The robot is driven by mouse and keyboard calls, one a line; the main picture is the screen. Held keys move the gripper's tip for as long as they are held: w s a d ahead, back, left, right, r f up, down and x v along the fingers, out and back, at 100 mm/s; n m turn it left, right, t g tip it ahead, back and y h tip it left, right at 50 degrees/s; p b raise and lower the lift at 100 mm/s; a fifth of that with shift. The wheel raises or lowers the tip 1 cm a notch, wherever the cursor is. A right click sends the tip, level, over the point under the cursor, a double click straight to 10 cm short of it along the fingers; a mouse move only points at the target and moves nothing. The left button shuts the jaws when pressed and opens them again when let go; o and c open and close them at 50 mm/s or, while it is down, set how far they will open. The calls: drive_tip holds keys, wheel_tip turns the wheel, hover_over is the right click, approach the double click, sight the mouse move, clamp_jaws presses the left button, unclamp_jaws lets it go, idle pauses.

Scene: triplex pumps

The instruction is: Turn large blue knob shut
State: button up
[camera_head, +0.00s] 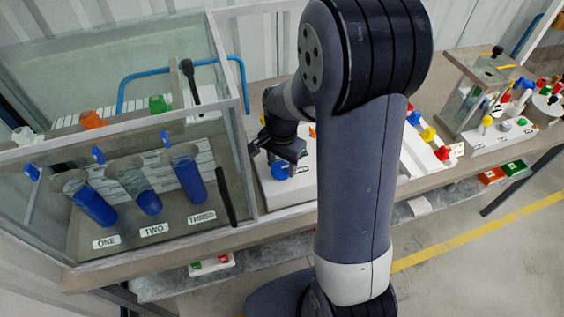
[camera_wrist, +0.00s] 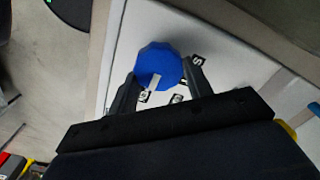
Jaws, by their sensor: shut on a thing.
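The large blue knob (camera_wrist: 158,62) sits on a white panel (camera_wrist: 225,55) and fills the space between my gripper's fingers in the wrist view. A light pointer mark shows on its near side, and small black-and-white labels (camera_wrist: 143,97) lie around it. My gripper (camera_wrist: 160,80) is shut on the knob, one finger on each side. In the head view the knob (camera_head: 279,171) shows low on the white box, partly covered by my gripper (camera_head: 277,155), which reaches it from above and behind my arm.
A glass tank (camera_head: 120,75) with several blue-filled tubes stands close to the left of the gripper. To the right are a panel with coloured knobs (camera_head: 428,134) and another glass case (camera_head: 480,95). My arm hides the bench's middle.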

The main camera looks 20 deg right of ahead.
drive_tip(key=shift+c, duration=0.5)
drive_tip(key=shift+n, duration=0.3)
drive_tip(key=n+b, duration=0.1)
drive_tip(key=n, duration=0.2)
drive_tip(key=shift+w+a+n, duration=0.1)
drive_tip(key=shift+n, duration=0.3)
drive_tip(key=n+b, duration=0.1)
drive_tip(key=n, duration=0.3)
drive_tip(key=shift+a+n, duration=0.1)
drive_tip(key=shift+n, duration=0.2)
drive_tip(key=n+b, duration=0.1)
drive_tip(key=n, duration=0.3)
drive_tip(key=shift+a, duration=0.1)
drive_tip(key=shift+a+n+b, duration=0.1)
drive_tip(key=shift+n+b, duration=0.2)
drive_tip(key=shift+n, duration=2.1)
drive_tip(key=o, duration=1)
